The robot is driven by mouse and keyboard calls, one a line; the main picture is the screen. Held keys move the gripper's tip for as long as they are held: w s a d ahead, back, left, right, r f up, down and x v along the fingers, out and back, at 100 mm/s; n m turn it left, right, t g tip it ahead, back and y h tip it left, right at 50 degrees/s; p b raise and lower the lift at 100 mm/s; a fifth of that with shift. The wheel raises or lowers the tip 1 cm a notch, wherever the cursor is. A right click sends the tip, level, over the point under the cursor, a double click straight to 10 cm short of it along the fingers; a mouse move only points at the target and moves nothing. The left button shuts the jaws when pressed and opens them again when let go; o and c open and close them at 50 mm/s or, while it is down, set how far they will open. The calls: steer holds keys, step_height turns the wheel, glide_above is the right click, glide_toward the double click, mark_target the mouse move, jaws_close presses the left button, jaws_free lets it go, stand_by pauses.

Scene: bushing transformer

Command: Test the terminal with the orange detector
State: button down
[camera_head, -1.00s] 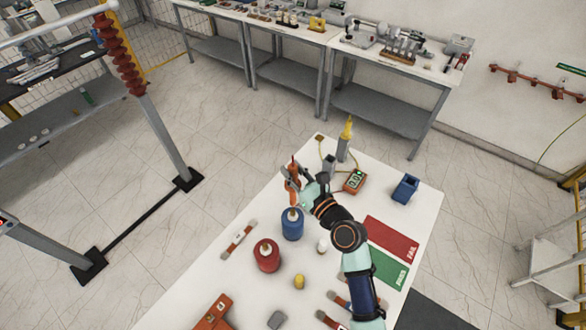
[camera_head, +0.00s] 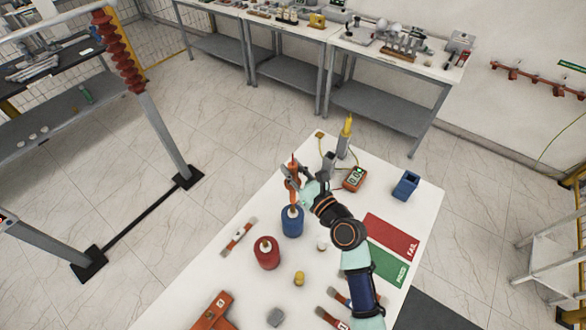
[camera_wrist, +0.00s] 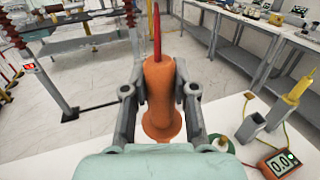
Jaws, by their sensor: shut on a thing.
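The orange detector (camera_head: 294,178), with a thin red tip, is upright in my gripper (camera_head: 293,184), above the table behind the blue cylinder. In the wrist view, both fingers of my gripper (camera_wrist: 160,98) close on the sides of the orange detector (camera_wrist: 159,82), with its red tip pointing up. A red ribbed insulator column (camera_head: 119,55) stands on the grey frame at the left, well away from my gripper. I cannot tell which part is the terminal. An orange meter (camera_head: 354,179) reads 0.0 on the table, right of my gripper; it also shows in the wrist view (camera_wrist: 280,164).
A blue cylinder (camera_head: 292,222) and a red cylinder (camera_head: 266,254) stand on the white table near my gripper. A yellow probe (camera_head: 346,132) stands in a grey holder behind. Red FAIL (camera_head: 390,238) and green PASS (camera_head: 389,266) areas and a blue box (camera_head: 405,186) are right.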

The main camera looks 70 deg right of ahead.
mark_target(293, 164)
steer(key=shift+f+b, duration=0.55)
steer(key=shift+f, duration=0.35)
steer(key=shift+f+b, duration=0.3)
steer(key=shift+f, duration=0.1)
stand_by(0.5)
stand_by(0.7)
step_height(293, 164, up, 7)
steer(key=p, duration=0.8)
steer(key=shift+r, duration=0.1)
stand_by(1.1)
